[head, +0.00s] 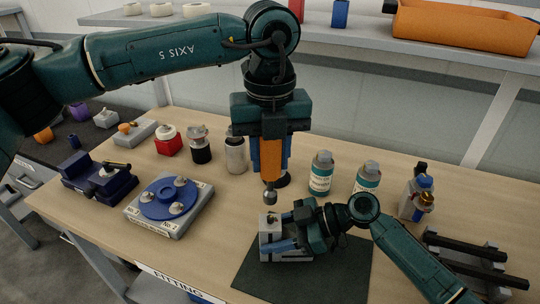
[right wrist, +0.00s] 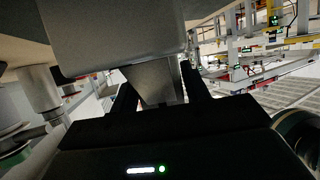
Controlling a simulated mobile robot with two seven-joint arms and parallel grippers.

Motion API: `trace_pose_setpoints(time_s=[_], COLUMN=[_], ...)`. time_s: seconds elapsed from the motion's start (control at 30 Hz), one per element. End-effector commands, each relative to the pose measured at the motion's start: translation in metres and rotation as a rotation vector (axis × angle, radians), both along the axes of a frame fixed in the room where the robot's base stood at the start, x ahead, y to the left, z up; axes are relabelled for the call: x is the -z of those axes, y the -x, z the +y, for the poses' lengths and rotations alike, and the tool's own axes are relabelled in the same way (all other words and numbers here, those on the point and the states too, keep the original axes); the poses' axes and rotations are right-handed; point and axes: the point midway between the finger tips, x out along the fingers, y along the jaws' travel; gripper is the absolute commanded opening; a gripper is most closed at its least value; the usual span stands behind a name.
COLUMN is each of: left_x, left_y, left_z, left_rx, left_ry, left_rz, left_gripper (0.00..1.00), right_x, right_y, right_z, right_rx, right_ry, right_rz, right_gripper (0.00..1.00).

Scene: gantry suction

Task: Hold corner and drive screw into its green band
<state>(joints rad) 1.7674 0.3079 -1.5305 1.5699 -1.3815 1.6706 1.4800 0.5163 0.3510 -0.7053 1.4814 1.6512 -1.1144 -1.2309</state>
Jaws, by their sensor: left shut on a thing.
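My left gripper (head: 272,127) is shut on an orange power screwdriver (head: 271,153), held upright with its bit down. The driver's grey tip (head: 269,193) hangs just above the grey metal corner (head: 269,242), apart from it by a small gap. A small dark screw (head: 271,218) appears to stand on the corner's top. My right gripper (head: 287,232) reaches the corner from the right. In the right wrist view its fingers (right wrist: 160,90) are on both sides of a grey part of the corner (right wrist: 153,80). The green band cannot be made out.
The corner stands on a dark mat (head: 315,275). A blue turntable (head: 163,203) and a dark blue vise-like fixture (head: 99,176) are at left. Bottles (head: 321,172) stand behind, and a black-railed rack (head: 470,258) is at right. Bare table lies between turntable and mat.

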Motion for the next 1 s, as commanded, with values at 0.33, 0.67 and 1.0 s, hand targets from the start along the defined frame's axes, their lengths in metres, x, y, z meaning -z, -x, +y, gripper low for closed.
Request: trace_pose_setpoints(time_s=[0.33, 0.67, 1.0], left_x=[0.0, 0.0, 0.0], left_y=[0.0, 0.0, 0.0], left_z=[0.0, 0.0, 0.0], left_rx=[0.0, -0.001, -0.001], left_ry=[0.001, 0.001, 0.001], left_rz=[0.0, 0.0, 0.0], left_gripper=[0.0, 0.0, 0.0], right_x=[0.0, -0.008, -0.035], right_y=[0.0, -0.002, -0.006], right_z=[0.0, -0.02, -0.085], right_rx=[-0.001, 0.002, 0.001], right_ry=[0.0, 0.003, 0.002], right_rz=[0.0, -0.001, -0.001], right_gripper=[0.66, 0.66, 0.66])
